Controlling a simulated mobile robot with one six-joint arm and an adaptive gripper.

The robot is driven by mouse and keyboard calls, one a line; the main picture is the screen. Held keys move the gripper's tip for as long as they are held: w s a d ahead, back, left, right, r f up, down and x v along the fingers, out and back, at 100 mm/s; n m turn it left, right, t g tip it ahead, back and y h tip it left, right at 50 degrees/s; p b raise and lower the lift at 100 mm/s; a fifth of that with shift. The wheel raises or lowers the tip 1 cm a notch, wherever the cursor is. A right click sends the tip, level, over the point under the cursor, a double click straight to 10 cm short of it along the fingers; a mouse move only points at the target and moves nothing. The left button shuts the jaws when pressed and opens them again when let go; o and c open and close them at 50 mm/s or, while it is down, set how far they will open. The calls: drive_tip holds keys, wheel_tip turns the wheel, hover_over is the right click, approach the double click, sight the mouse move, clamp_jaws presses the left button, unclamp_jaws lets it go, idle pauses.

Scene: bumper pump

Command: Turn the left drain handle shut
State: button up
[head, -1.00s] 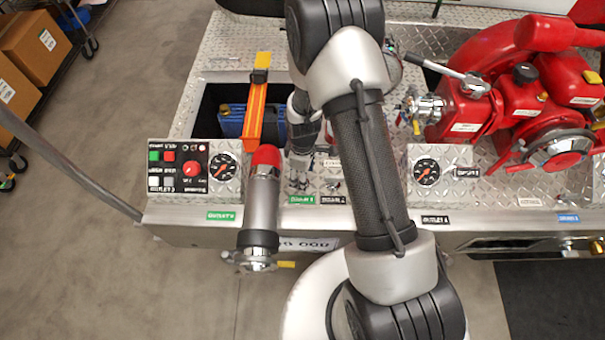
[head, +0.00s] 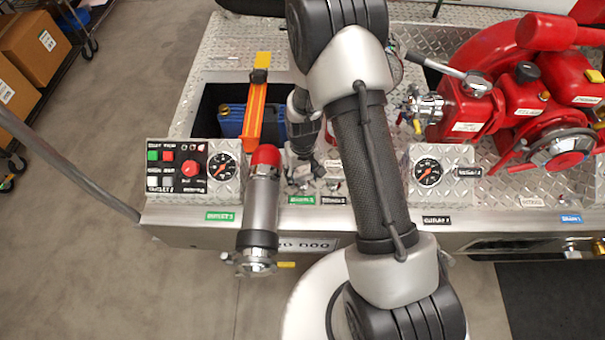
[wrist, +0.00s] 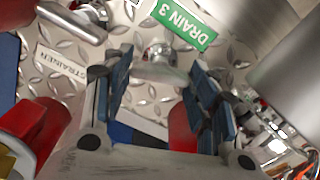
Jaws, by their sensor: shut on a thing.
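The left drain handle (wrist: 158,72), a small chrome lever with a rounded silver boss, is on the diamond-plate panel beside the green "DRAIN 3" label (wrist: 188,20) in the wrist view. My gripper (wrist: 160,64) has its blue-padded fingers on either side of the handle and is shut on it. In the head view my gripper (head: 303,168) reaches down to the panel just above the green label (head: 303,200). My wrist and fingers partly hide the handle there, so its exact angle is hard to tell.
A second chrome lever (wrist: 72,22) is close by, near the "STRAINER" label (wrist: 74,72). A red-capped grey pipe (head: 262,205) stands left of my gripper. A gauge (head: 222,167) and control box (head: 178,168) are farther left. Red pump parts (head: 520,100) fill the right.

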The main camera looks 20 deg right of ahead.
sight(302, 176)
drive_tip(key=shift+m, duration=1.9)
drive_tip(key=o, duration=1.1)
drive_tip(key=shift+c, duration=0.2)
drive_tip(key=shift+r, duration=0.15)
wheel_tip(302, 176, up, 12)
